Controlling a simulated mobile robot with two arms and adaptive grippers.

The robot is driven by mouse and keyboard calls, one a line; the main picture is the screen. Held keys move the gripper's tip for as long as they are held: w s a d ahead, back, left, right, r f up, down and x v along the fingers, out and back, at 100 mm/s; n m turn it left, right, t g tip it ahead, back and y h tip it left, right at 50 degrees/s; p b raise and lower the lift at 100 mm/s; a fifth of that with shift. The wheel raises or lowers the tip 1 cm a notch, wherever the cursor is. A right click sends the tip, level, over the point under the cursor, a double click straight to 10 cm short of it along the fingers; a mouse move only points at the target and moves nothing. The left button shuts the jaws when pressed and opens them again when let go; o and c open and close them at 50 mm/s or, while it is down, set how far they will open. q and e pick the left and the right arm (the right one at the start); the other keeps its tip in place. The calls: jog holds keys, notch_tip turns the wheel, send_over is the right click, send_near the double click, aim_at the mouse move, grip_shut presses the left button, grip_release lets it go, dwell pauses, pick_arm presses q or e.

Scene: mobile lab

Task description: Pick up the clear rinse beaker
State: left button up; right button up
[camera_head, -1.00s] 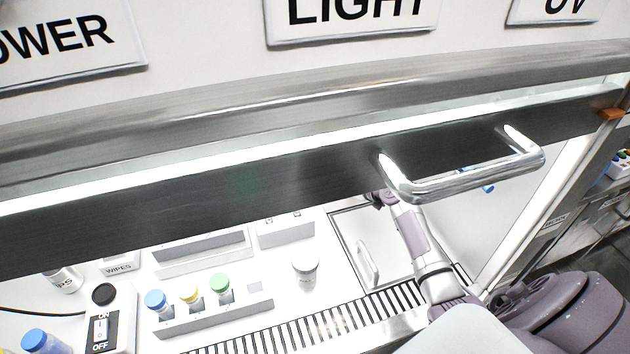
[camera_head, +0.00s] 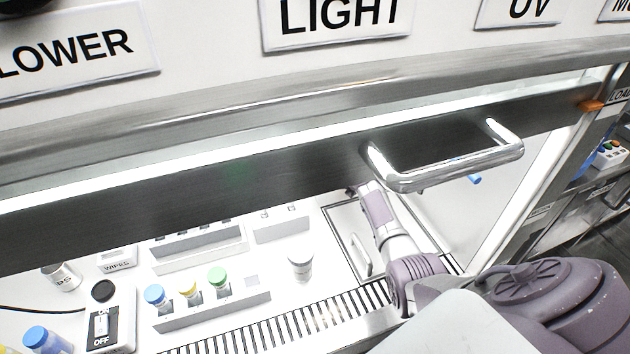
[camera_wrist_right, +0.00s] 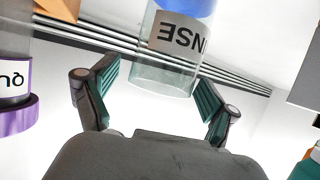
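The clear rinse beaker (camera_wrist_right: 165,75) shows in the right wrist view, with a white label that reads upside down and blue at its top. My right gripper (camera_wrist_right: 160,82) is open, with one finger on each side of the beaker's clear end. I see a gap at the left finger; whether the right finger touches the glass I cannot tell. In the head view my right arm reaches into the hood, and its gripper is hidden behind the dark sash bar. I cannot make out the rinse beaker for sure there. My left gripper is not in view.
The sash bar (camera_head: 240,185) and its handle (camera_head: 455,172) cross above my right arm. A tube rack (camera_head: 215,309) with capped tubes, a small labelled container (camera_head: 300,265) and a switch box (camera_head: 112,318) stand left. A purple-ringed container (camera_wrist_right: 15,115) is close left in the wrist view.

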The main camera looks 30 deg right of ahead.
jog(key=shift+r, duration=0.1)
jog(key=c, duration=1.2)
